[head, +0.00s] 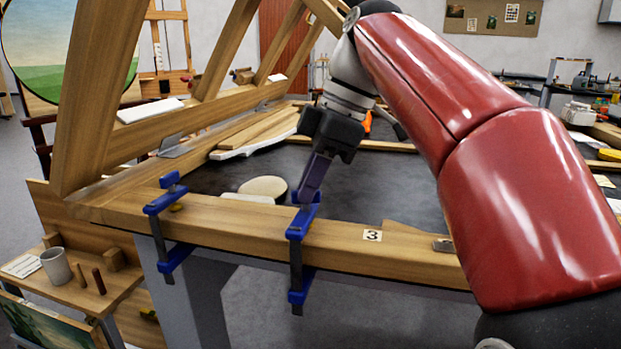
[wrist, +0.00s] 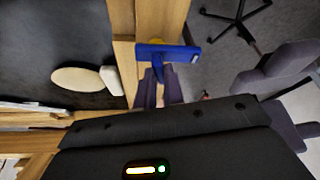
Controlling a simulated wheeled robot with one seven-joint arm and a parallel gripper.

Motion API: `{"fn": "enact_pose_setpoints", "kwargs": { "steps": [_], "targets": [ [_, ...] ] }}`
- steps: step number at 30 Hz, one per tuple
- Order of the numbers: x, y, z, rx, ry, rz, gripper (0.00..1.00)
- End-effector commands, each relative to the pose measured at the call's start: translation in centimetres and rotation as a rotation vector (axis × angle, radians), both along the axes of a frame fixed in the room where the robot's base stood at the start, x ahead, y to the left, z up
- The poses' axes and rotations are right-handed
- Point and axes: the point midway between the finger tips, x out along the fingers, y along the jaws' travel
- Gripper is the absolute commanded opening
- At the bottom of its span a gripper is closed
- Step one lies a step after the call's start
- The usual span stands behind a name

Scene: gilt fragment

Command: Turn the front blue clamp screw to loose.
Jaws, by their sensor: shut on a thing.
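A blue clamp (head: 302,225) grips the wooden front rail of the table frame, left of a "3" label, its bar hanging below. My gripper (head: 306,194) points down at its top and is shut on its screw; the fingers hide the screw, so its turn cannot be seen. In the wrist view the clamp's blue bar (wrist: 168,52) lies just beyond the two fingers (wrist: 159,94). A second blue clamp (head: 166,200) sits further left on the same rail, apart from my gripper, with its screw head upright.
A round cream disc (head: 263,186) and a pale block (head: 247,198) lie on the dark tabletop (head: 390,185) behind the rail. Wooden beams (head: 100,90) rise at the left. A low shelf with a mug (head: 56,266) stands at lower left.

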Motion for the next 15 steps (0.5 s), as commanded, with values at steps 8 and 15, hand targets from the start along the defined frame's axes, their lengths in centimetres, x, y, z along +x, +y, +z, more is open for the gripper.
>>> {"fn": "enact_pose_setpoints", "kwargs": {
  "steps": [8, 15],
  "targets": [
    [0.01, 0.04, 0.04, 0.001, -0.002, 0.0, 0.0],
    [0.0, 0.03, 0.03, 0.0, -0.001, 0.0, 0.32]
  ]
}}
